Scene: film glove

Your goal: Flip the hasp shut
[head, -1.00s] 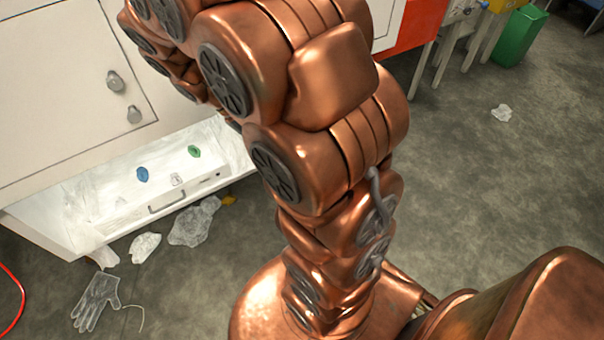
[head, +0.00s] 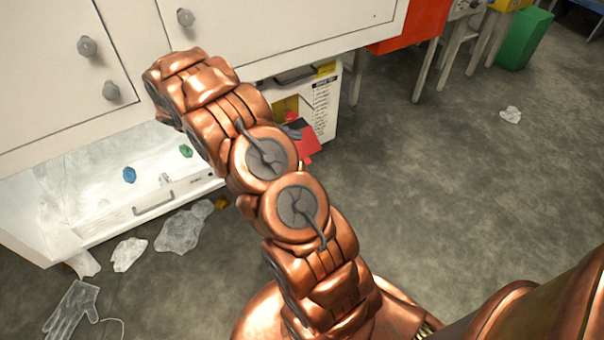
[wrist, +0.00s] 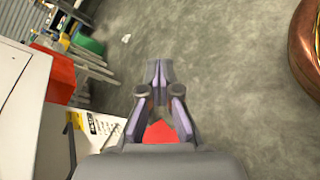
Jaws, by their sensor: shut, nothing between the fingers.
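A white case (head: 325,85) with a dark handle, a yellow label and a printed label stands under the white cabinet, partly hidden by my arm. A red flat piece (head: 308,148) sticks out at its lower front; I cannot tell whether this is the hasp. In the wrist view, red (wrist: 160,132) shows between the bases of my fingers, beyond them, with the case's labels (wrist: 103,126) to the left. My gripper (wrist: 159,68) is shut and empty, its tips over the floor. In the head view it is mostly hidden behind my arm. No hasp is clearly seen.
The white cabinet (head: 260,30) with grey knobs borders the left and back. An open white drawer (head: 100,185) holds small blue and green items. Clear wraps and a film glove (head: 72,308) lie on the floor. A green bin (head: 523,38) stands at the back right. The right floor is mostly clear.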

